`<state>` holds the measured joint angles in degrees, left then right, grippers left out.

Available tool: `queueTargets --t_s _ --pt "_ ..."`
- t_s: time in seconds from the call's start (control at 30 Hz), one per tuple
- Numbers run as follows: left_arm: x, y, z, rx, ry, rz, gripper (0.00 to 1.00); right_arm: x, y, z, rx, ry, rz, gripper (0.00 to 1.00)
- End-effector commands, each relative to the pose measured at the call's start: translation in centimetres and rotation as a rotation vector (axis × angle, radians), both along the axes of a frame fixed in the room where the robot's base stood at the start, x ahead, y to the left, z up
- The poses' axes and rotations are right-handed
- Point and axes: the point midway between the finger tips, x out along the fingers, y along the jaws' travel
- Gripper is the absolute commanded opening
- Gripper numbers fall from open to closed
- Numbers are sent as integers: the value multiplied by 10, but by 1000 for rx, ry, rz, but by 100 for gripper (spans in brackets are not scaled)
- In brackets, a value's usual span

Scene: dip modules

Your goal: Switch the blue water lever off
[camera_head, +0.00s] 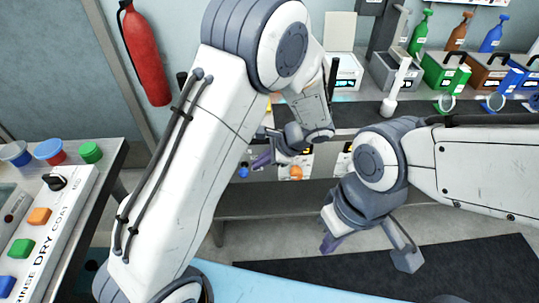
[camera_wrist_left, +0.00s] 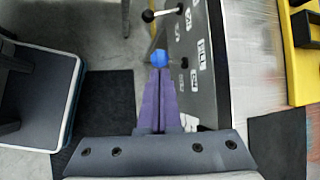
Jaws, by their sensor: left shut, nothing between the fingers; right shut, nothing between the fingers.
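The blue water lever shows as a round blue knob (camera_head: 243,170) on the front of the back bench in the head view. In the left wrist view its blue knob (camera_wrist_left: 159,58) is just beyond the tips of my left gripper (camera_wrist_left: 158,72). I cannot tell whether the tips touch it. My left gripper (camera_head: 261,161) has its purple fingers shut and empty, right beside the knob in the head view. My right gripper (camera_head: 328,243) is shut and empty, low in front of the bench. The lever's stem is mostly hidden.
An orange knob (camera_head: 296,172) sits on the same bench front, right of the blue one. A black-knobbed lever (camera_wrist_left: 148,16) sticks out of the labelled panel (camera_wrist_left: 200,75) in the left wrist view. A button panel (camera_head: 55,225) stands at the left.

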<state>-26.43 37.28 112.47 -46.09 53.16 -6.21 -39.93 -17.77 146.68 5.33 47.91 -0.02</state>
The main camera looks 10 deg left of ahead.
Motion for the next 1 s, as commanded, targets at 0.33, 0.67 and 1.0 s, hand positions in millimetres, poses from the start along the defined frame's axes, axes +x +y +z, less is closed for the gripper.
queueTargets --t_s 0.33,0.67,1.0 --pt "4 23 -31 0 1 1 0 0 0 0 0 0 0 0" --pt "4 24 -33 0 1 -1 0 0 0 0 0 0 0 0" --pt "10 11 -40 0 -2 -19 0 0 0 -16 0 0 0 0"
